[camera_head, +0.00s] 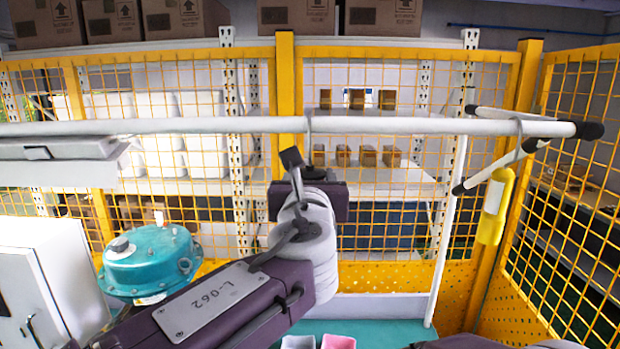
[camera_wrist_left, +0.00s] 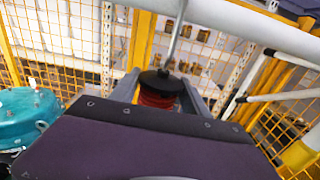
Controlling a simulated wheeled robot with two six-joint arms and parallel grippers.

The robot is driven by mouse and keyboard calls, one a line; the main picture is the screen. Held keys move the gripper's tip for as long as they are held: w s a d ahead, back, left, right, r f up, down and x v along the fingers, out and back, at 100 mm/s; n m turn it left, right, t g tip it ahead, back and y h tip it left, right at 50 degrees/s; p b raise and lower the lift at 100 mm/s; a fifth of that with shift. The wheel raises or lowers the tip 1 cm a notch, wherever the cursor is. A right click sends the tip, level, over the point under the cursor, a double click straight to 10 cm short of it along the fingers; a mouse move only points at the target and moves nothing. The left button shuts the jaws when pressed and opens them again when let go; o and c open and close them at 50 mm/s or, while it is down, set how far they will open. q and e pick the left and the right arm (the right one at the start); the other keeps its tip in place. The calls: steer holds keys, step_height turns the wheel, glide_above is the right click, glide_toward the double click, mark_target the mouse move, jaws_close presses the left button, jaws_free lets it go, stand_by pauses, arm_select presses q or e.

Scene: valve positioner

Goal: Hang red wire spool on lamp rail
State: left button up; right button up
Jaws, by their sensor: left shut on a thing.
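The white lamp rail (camera_head: 400,125) runs across the head view and along the top of the left wrist view (camera_wrist_left: 250,28). My left gripper (camera_wrist_left: 160,100) is shut on the red wire spool (camera_wrist_left: 158,101), which has a black top disc and sits between the fingers. A thin grey hook (camera_wrist_left: 178,40) rises from the spool to the rail. In the head view the hook (camera_head: 308,122) shows at the rail, just above my left gripper (camera_head: 308,188); whether it bears weight I cannot tell. The spool itself is hidden there by my wrist. My right gripper is not in view.
A yellow lamp (camera_head: 493,207) hangs by a hook near the rail's right end. A teal valve housing (camera_head: 150,260) stands at lower left beside a white cabinet (camera_head: 45,285). Yellow mesh fencing (camera_head: 285,80) and shelves stand behind. A white and a pink container (camera_head: 338,342) sit below.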

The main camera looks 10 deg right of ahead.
arm_select(q)
steer(key=o, duration=1.6)
steer(key=shift+s+f, duration=0.1)
steer(key=shift+s, duration=0.2)
steer(key=b+v, duration=0.3)
steer(key=v, duration=0.5)
steer(key=shift+s, duration=0.25)
